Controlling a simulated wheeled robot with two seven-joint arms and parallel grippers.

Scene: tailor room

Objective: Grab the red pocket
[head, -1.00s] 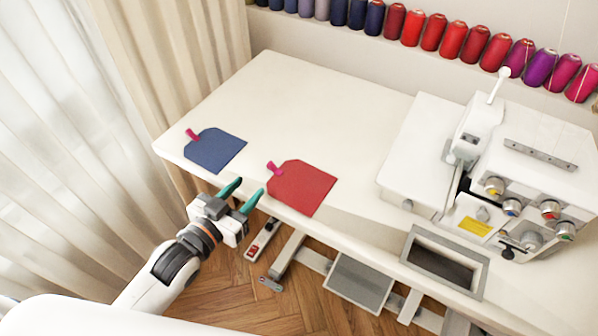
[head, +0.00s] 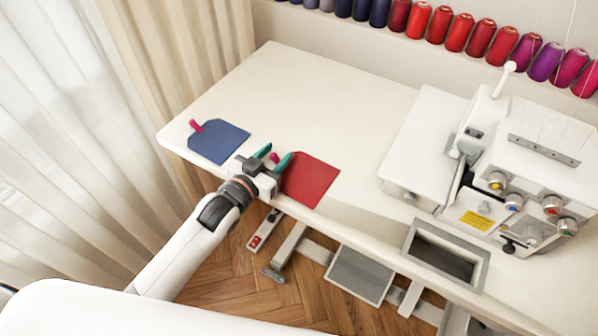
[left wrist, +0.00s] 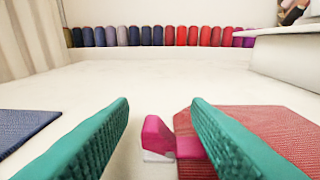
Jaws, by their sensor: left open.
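The red pocket (head: 311,180) lies flat on the white table near its front edge. It also shows in the left wrist view (left wrist: 262,135), at the right. My left gripper (head: 273,157) is open, with green fingers on either side of the pink clip as seen from the wrist. The fingers appear apart from the clip, and the right finger covers part of the pocket. A blue pocket (head: 218,142) with a pink clip (head: 196,126) lies to the left. My right gripper is not in view.
A white sewing machine (head: 520,150) stands at the table's right. A rack of colored thread spools (head: 459,33) runs along the back wall. The table (head: 320,95) behind the pockets is clear. Curtains (head: 95,110) hang at the left.

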